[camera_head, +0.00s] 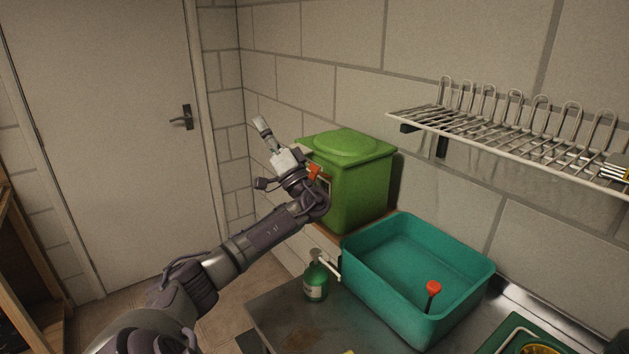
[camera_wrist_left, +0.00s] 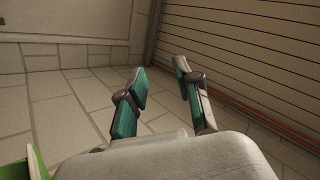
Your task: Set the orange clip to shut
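The orange clip (camera_head: 314,171) is on the front of the green lidded bin (camera_head: 363,185) in the head view. My left wrist partly hides it, so I cannot tell its setting. My left gripper (camera_head: 262,127) is raised beside the bin, left of the clip, with its fingers pointing up and away. The left wrist view shows its two fingers (camera_wrist_left: 160,77) apart with nothing between them. A green edge, likely of the bin (camera_wrist_left: 35,165), shows at the lower left there. My right gripper is in neither view.
A teal tub (camera_head: 380,285) on the counter holds an orange-topped tool (camera_head: 433,288). A green pump bottle (camera_head: 315,278) stands left of the tub. A wire rack (camera_head: 480,135) juts from the wall at right. A closed door (camera_head: 110,130) is at left.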

